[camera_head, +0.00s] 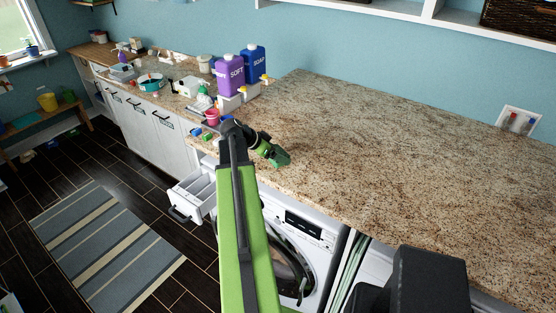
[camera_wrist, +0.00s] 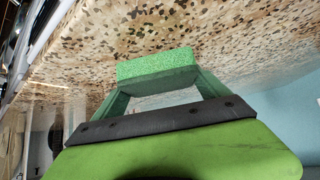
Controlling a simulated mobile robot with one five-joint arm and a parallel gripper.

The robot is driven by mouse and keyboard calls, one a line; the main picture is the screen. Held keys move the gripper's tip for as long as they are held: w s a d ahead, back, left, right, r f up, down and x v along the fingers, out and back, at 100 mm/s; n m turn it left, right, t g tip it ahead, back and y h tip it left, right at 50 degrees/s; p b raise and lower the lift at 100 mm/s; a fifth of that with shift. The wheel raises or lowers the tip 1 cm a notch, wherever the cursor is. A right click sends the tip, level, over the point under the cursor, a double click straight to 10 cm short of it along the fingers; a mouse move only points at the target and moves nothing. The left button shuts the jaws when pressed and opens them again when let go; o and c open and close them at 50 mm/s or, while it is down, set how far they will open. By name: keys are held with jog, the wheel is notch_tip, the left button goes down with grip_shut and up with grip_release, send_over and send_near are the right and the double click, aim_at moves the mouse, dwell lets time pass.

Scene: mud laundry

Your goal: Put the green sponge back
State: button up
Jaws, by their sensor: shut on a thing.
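The green sponge (camera_wrist: 157,66) is a light green block held across the two fingertips of my gripper (camera_wrist: 155,84) in the wrist view. The speckled granite counter fills the picture behind it. In the head view my gripper (camera_head: 279,155) hangs over the counter's front edge, above the washing machine. The sponge is hard to tell from the green fingers there. Whether the sponge touches the counter is unclear.
A white drawer (camera_head: 194,193) is pulled open left of the washer (camera_head: 300,230). Purple SOFT (camera_head: 230,75) and blue SOAP (camera_head: 254,64) dispensers stand behind a pink cup (camera_head: 211,117) and small items. The granite counter (camera_head: 400,150) to the right is clear.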

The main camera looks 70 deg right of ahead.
jog(key=shift+f, duration=0.75)
jog(key=shift+r, duration=0.2)
jog(key=shift+f, duration=0.25)
jog(key=o, duration=1.1)
jog(key=shift+r, duration=0.1)
jog(key=shift+o, duration=0.2)
